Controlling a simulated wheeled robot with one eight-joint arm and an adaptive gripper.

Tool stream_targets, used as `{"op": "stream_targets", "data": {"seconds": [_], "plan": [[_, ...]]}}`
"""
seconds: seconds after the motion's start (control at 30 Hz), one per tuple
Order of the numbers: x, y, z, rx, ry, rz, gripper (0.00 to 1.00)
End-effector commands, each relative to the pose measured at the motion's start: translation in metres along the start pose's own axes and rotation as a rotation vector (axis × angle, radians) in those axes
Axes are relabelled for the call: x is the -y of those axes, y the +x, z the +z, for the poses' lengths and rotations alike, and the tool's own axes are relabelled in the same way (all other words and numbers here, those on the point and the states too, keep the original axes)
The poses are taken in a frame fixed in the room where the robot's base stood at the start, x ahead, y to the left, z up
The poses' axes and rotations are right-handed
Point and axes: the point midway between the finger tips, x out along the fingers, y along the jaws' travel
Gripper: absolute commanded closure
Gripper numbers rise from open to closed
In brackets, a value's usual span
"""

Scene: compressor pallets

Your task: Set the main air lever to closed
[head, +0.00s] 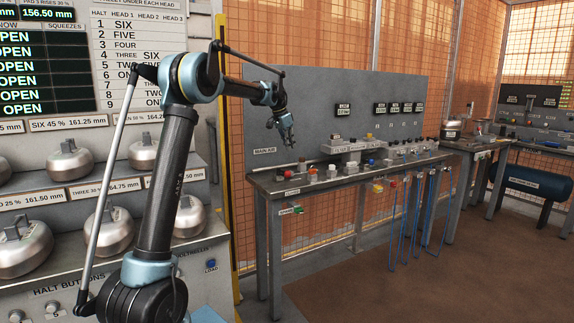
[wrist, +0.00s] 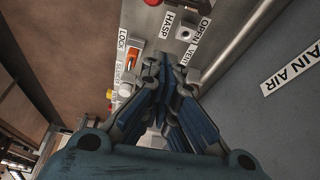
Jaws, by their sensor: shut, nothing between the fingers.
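My gripper (head: 289,141) hangs above the left end of the grey bench, in front of the panel with the MAIN AIR sign (head: 264,151). In the wrist view my gripper (wrist: 155,68) has its fingers together, with nothing between them. The MAIN AIR sign also shows there at the right (wrist: 291,68). An OPEN label (wrist: 206,31) lies beyond the fingertips, beside a small pale block with a dark hole (wrist: 184,34). I cannot make out the main air lever for certain; the fingers hide part of the surface beneath.
An orange piece (wrist: 132,58) sits by the LOCK label (wrist: 122,46) in the wrist view. The bench (head: 268,185) carries several small controls, with blue hoses (head: 404,220) hanging in front. The left rack (head: 110,185) holds several metal weights. The brown floor (head: 350,285) before the bench is clear.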

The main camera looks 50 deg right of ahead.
Motion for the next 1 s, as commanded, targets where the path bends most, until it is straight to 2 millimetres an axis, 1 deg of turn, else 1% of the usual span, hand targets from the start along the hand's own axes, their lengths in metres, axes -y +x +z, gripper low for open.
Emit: {"op": "stream_targets", "data": {"seconds": [0.17,0.5,0.7,0.8,1.0], "plan": [[0.000,0.015,0.000,0.000,-0.004,0.000,1.00],[-0.001,0.071,-0.001,0.000,-0.002,0.001,1.00],[-0.001,0.101,0.000,0.000,-0.002,0.001,1.00],[0.000,0.097,0.014,0.000,-0.003,0.000,1.00],[0.000,0.094,0.033,0.000,-0.003,0.000,1.00]]}}
